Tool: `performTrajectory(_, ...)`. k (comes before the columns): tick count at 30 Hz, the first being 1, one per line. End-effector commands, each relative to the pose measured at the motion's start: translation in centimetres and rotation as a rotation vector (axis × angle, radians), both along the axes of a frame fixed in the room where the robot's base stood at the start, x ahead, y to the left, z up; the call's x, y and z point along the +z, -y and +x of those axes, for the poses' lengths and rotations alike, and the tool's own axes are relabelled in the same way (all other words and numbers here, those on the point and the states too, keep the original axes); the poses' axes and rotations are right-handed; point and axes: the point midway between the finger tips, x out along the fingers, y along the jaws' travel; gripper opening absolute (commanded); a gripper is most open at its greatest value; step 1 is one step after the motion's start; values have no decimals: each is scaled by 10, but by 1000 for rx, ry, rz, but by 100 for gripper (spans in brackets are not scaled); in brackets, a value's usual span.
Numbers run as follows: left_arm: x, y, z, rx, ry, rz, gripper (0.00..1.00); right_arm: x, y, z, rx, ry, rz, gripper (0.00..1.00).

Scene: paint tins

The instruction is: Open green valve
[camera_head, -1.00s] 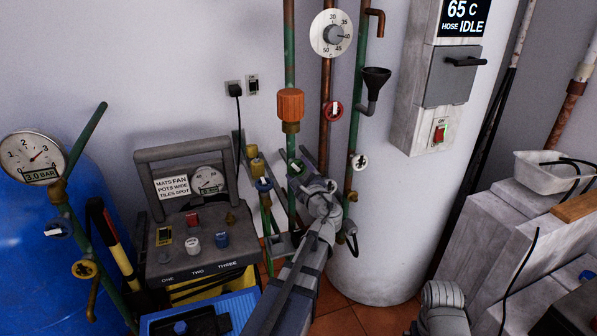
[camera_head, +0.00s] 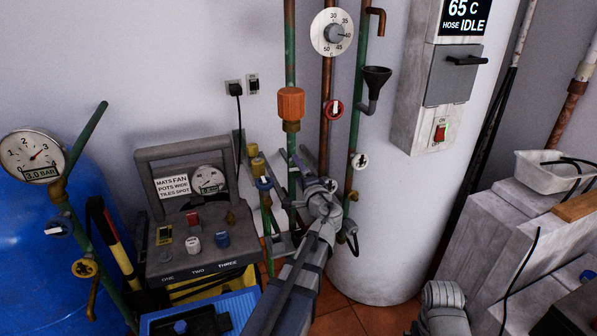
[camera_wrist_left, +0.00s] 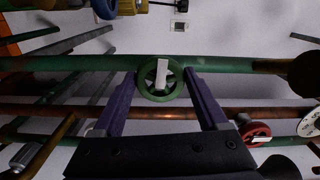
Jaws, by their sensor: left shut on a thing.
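The green valve (camera_wrist_left: 147,91) is a round green handwheel with a white bar across it, set on a green horizontal-looking pipe in the left wrist view. The white bar runs nearly up and down in that view. My left gripper (camera_wrist_left: 162,77) has one finger on each side of the wheel and is shut on it. In the head view my left gripper (camera_head: 301,170) reaches the lower part of the green pipe under the orange fitting and hides the green valve. My right gripper is out of view.
A red valve (camera_head: 334,109) sits on the copper pipe nearby, with a white-handled valve (camera_head: 360,161) to its right. A blue valve (camera_head: 264,183) is close on the left. A grey control box (camera_head: 196,252) and a white tank (camera_head: 376,250) flank my arm.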

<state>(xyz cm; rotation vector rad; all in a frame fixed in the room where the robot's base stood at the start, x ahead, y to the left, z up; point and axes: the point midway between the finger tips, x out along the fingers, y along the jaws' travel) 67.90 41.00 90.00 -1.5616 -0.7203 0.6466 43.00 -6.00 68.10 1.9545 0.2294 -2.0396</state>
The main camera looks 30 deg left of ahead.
Motion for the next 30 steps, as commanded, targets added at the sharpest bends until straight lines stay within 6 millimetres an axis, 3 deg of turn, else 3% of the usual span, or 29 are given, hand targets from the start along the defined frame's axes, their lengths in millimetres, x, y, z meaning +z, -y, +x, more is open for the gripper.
performTrajectory(24, -1, 0, -1, 1, 81, -73, 20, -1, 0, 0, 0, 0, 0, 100)
performTrajectory(25, -1, 0, -1, 1, 81, -73, 78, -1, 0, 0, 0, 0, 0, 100)
performTrajectory(30, -1, 0, -1, 1, 80, -71, 97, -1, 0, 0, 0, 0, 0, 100)
